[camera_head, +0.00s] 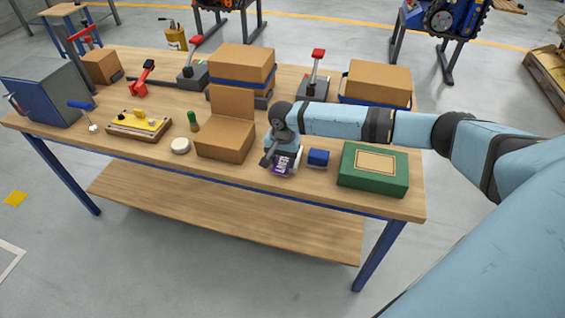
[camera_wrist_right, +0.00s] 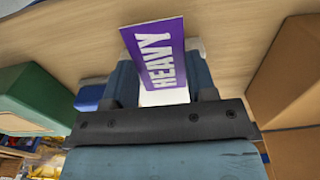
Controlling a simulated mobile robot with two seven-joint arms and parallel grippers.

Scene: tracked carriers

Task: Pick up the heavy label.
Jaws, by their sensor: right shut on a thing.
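The heavy label (camera_head: 281,168) is a small purple card with white lettering, near the table's front edge in the head view. In the right wrist view the label (camera_wrist_right: 158,55) reads "HEAVY" and stands between the fingers. My right gripper (camera_head: 286,160) is shut on it, just above the tabletop; I cannot tell whether the label touches the table. The gripper also shows in the right wrist view (camera_wrist_right: 163,85), with a finger on each side of the label. My left gripper is not in view.
An open cardboard box (camera_head: 222,141) stands left of the gripper. A blue block (camera_head: 318,158) and a green box (camera_head: 372,170) are to its right. A white round item (camera_head: 180,146), a green-topped tool (camera_head: 193,122) and a yellow fixture (camera_head: 138,124) are further left. Larger boxes (camera_head: 241,65) stand behind.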

